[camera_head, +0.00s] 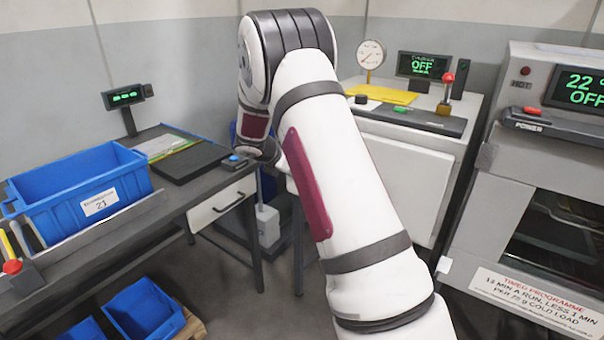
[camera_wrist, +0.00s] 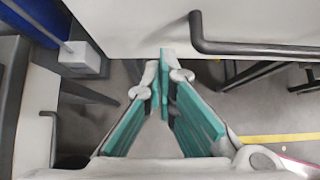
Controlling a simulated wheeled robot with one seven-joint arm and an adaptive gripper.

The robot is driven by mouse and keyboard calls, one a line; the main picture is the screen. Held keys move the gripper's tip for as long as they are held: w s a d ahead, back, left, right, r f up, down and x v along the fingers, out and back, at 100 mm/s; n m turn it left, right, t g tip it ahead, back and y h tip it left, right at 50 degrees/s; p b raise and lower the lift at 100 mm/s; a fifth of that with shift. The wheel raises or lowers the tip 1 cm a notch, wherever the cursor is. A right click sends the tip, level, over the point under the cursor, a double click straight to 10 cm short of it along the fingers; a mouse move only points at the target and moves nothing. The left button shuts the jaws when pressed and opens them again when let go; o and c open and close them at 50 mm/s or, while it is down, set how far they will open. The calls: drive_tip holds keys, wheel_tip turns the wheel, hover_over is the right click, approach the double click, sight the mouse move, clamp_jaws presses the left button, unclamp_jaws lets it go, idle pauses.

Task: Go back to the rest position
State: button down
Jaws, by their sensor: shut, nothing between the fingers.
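My gripper (camera_wrist: 165,80) shows in the wrist view with its two green-padded fingers meeting at the tips. It is shut and nothing is between the fingers. It hangs over the grey floor, close to a white front panel (camera_wrist: 130,22) with a dark bar handle (camera_wrist: 250,46). In the head view my white arm is bent high in the middle and reaches down towards the gap between the desk and the white cabinet. The gripper itself is hidden there behind my own arm.
A desk (camera_head: 160,130) with a white drawer (camera_head: 222,203) and a blue bin (camera_head: 80,180) stands left. A white cabinet (camera_head: 408,170) with a gauge (camera_head: 371,54) stands behind the arm. An oven (camera_head: 500,215) stands right. Blue crates (camera_head: 145,311) lie low at left.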

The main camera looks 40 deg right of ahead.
drive_tip(key=v, duration=0.7)
